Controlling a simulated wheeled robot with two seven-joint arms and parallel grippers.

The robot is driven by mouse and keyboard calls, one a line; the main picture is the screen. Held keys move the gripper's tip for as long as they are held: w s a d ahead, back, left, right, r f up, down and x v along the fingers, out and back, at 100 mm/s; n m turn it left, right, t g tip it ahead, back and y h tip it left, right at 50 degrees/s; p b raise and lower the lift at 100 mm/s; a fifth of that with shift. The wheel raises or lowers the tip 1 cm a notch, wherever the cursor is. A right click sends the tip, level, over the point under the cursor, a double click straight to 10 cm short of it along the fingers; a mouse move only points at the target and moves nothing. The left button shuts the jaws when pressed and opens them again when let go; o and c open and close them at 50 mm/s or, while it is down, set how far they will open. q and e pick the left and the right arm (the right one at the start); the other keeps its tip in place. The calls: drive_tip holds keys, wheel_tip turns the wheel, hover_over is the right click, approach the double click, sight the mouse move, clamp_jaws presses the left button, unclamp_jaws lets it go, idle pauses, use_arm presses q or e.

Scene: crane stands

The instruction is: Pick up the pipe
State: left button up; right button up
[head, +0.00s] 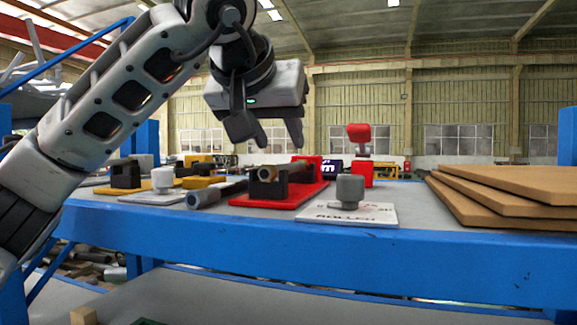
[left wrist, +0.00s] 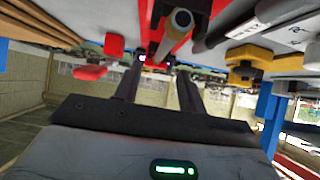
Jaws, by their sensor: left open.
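A tan pipe (head: 277,172) lies in a black cradle (head: 268,188) on a red base plate (head: 254,200) on the blue table. In the left wrist view, which looks upside down, its round end (left wrist: 182,19) shows at the top. A dark grey pipe (head: 213,194) lies on the table just left of the red plate and also shows in the left wrist view (left wrist: 225,28). My left gripper (head: 270,138) points down above the tan pipe, apart from it, open and empty. My right gripper is not in view.
A white plate (head: 352,213) with a grey knob (head: 350,188) is at the front. Stacked brown boards (head: 505,192) fill the table's right. A red block with a red knob (head: 359,138) stands behind. More black and yellow fixtures (head: 125,176) are at left.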

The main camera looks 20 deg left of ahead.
use_arm(q)
drive_tip(key=shift+f+p+x, duration=0.25)
drive_tip(key=shift+p+x, duration=0.4)
drive_tip(key=shift+x, duration=2.3)
drive_tip(key=shift+s+a, duration=0.2)
clamp_jaws()
